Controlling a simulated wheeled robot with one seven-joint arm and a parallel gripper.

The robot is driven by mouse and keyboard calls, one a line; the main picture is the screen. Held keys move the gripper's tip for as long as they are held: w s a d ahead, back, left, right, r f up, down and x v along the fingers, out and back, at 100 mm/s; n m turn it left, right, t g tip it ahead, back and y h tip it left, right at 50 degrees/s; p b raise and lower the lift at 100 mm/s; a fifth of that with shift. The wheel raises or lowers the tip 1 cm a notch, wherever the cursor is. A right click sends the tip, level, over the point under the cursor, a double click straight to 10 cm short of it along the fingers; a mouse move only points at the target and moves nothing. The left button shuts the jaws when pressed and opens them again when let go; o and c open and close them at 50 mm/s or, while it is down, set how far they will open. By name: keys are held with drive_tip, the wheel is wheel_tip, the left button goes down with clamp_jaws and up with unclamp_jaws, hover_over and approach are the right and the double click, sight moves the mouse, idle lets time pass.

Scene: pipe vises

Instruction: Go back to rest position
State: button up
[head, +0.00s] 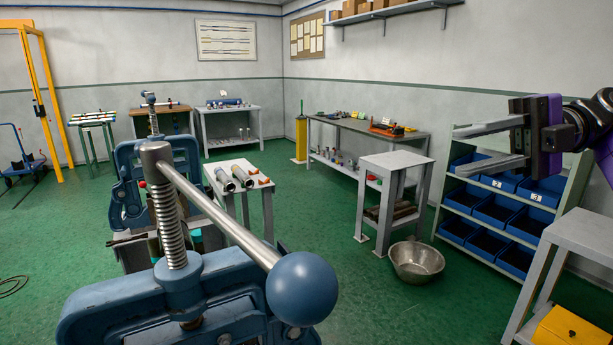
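My gripper (488,146) is at the upper right of the head view, raised in the air in front of the blue-bin rack. Its two long grey fingers point left and stand apart, with nothing between them. Its purple and black body and part of my arm run off the right edge. A large blue pipe vise (180,290) fills the near left, with a threaded screw, a steel bar handle and a blue ball (301,288) at the bar's end. A second blue vise (128,200) stands behind it, partly hidden.
A grey stand (396,162) and a metal bowl (416,262) on the floor are at centre right. The bin rack (478,202) and a grey table (583,232) stand at right. A small table (240,192) holds pipes. Green floor (345,275) is open in the middle.

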drive_tip(key=w+a+f+m+t+h, duration=0.1)
drive_tip(key=w+f+m+t, duration=0.3)
drive_tip(key=w+m+t, duration=0.4)
drive_tip(key=w+a+f+m+t+h, duration=0.1)
drive_tip(key=w+f+m+t, duration=0.25)
drive_tip(key=w+m, duration=0.4)
drive_tip(key=s+d+f+m+t+h, duration=0.15)
drive_tip(key=f+m+t+h, duration=0.3)
drive_tip(key=f+m, duration=0.45)
drive_tip(key=s+d+f+m+t+h, duration=0.1)
drive_tip(key=s+f+m+t+h, duration=0.25)
drive_tip(key=f+m+t, duration=0.4)
drive_tip(key=s+d+f+m+h, duration=0.1)
drive_tip(key=s+f+m+h, duration=0.35)
drive_tip(key=s, duration=0.35)
drive_tip(key=s+f+m+h, duration=0.35)
drive_tip(key=s+f, duration=0.25)
drive_tip(key=s, duration=0.3)
drive_tip(key=s+a+f+n+g, duration=0.1)
drive_tip(key=s+f+g, duration=0.1)
drive_tip(key=s, duration=0.9)
drive_tip(key=s+a+f+n+g+y, duration=0.1)
drive_tip(key=s+f+g, duration=0.1)
drive_tip(key=s, duration=0.9)
drive_tip(key=s+a+f+n+g+y, duration=0.1)
drive_tip(key=s+f+g, duration=0.1)
drive_tip(key=s, duration=0.9)
drive_tip(key=shift+a+n, duration=0.4)
